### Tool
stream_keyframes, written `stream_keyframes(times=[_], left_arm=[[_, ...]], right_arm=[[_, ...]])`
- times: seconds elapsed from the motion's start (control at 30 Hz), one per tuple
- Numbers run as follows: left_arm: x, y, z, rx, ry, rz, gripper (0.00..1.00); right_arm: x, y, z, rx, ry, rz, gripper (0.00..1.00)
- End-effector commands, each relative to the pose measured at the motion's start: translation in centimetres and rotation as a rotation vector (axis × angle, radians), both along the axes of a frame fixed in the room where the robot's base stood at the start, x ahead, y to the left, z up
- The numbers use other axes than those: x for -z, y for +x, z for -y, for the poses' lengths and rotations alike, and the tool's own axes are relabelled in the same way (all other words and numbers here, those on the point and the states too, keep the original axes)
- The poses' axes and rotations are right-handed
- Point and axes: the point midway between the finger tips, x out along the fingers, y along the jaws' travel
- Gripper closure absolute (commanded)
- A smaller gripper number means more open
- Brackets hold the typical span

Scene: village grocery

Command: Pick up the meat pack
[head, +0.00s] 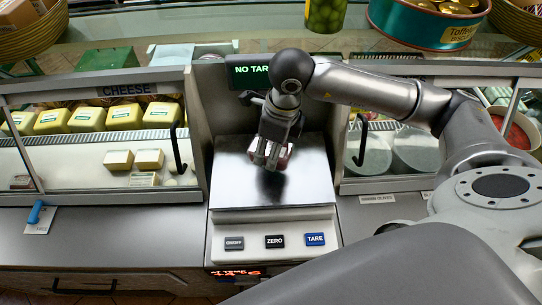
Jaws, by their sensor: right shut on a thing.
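My right gripper (267,160) hangs over the metal plate of the weighing scale (230,175), pointing down. It is shut on a small pinkish-red thing, which looks like the meat pack (285,158). Only a sliver of the pack shows beside the fingers, and the rest is hidden. A dark reflection lies on the plate below, and I cannot tell whether the pack touches the plate. My left gripper is not in view.
A glass cheese case with yellow cheese packs (125,117) stands at the left. Grey round lids (415,150) lie behind glass at the right. A green jar (325,14) and a teal tin (415,25) stand on the shelf above. The front counter (110,235) is mostly clear.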

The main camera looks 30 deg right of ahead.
Motion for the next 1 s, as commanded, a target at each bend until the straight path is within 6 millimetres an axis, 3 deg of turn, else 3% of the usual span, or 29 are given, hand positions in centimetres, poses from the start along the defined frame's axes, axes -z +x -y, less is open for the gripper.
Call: stream_keyframes(times=[0.23, 0.43, 0.63, 1.0], left_arm=[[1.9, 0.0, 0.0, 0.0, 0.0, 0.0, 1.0], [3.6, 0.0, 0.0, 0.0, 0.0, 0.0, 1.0], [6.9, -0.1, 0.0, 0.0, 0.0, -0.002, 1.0], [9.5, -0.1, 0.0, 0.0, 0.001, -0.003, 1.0]], right_arm=[[-5.0, -4.2, -1.6, -0.008, -0.001, 0.007, 0.76], [-6.7, -8.7, -3.3, -0.009, 0.0, 0.007, 0.76], [-7.3, -10.4, -4.0, -0.007, -0.001, 0.005, 0.76], [-8.6, -11.9, -4.6, -0.002, 0.003, 0.0, 0.76]])
